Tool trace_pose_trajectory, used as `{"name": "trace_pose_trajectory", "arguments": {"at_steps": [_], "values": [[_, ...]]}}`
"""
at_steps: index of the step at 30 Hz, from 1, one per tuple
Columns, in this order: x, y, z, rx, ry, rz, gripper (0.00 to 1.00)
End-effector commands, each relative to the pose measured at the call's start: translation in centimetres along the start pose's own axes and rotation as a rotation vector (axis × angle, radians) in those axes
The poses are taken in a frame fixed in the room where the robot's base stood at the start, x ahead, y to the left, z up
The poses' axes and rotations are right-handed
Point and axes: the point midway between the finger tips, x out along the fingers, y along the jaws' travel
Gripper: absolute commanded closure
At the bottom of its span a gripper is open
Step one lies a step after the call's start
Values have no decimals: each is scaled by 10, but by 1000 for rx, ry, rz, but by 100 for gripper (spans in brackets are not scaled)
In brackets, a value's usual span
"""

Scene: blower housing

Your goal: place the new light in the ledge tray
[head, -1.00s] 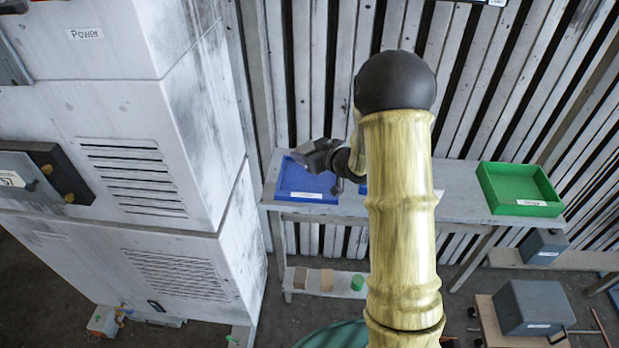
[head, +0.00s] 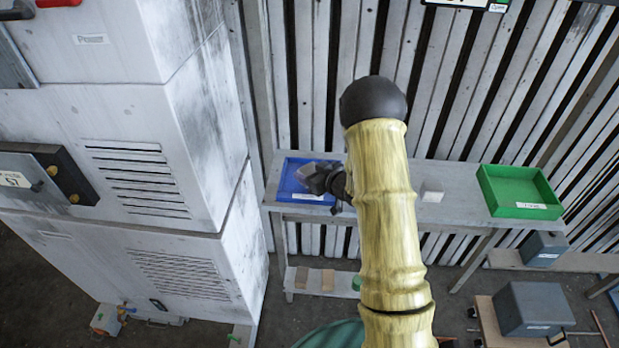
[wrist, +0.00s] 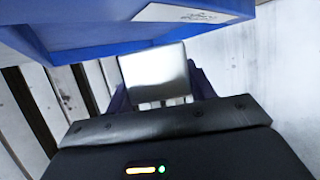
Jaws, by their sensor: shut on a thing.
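My gripper (head: 320,178) is at the right part of a blue tray (head: 293,194) on the grey bench, covering some of it. In the wrist view my gripper (wrist: 157,98) is shut on a pale, silvery-white block (wrist: 155,72), which seems to be the light. The blue tray's wall (wrist: 120,30) fills the top of that view, close to the block. I cannot tell whether the block is over the tray's inside or touches it.
The bench (head: 455,208) also carries a white block (head: 432,192) and a green tray (head: 520,190) at its right. A large grey cabinet (head: 110,120) stands at the left. Small blocks (head: 315,279) lie on a lower shelf. A grey box (head: 535,308) is at lower right.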

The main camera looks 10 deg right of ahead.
Motion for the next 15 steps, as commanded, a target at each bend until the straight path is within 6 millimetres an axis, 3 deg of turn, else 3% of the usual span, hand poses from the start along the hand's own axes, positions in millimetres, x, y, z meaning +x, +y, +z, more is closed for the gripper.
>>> {"name": "trace_pose_trajectory", "arguments": {"at_steps": [6,15], "values": [[9,0,22,0,-1,-1,70],[10,2,25,0,1,2,70]]}}
